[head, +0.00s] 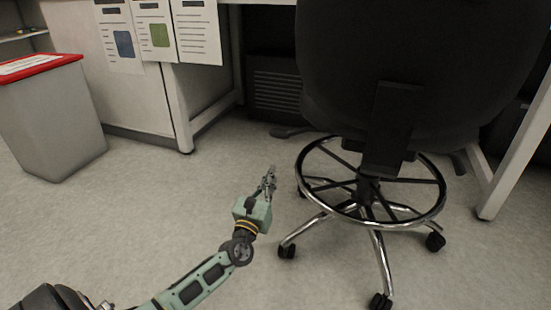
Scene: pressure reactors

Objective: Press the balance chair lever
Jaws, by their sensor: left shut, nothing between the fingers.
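The balance chair (410,65) stands at the right of the head view, its black back toward me. It has a round chrome foot ring (318,205) and a star base on black casters. No lever can be made out on it; it may be hidden behind the back or under the seat. My left gripper (272,170) is shut and empty. It points away from me, to the left of the foot ring, and looks apart from the chair. My right gripper is not in view.
A grey bin (50,120) with a red rim stands at the left. A desk (140,95) with hanging paper sheets (160,32) is behind it. A dark vented box (272,85) sits under the desk. A white table leg (515,150) is at the right.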

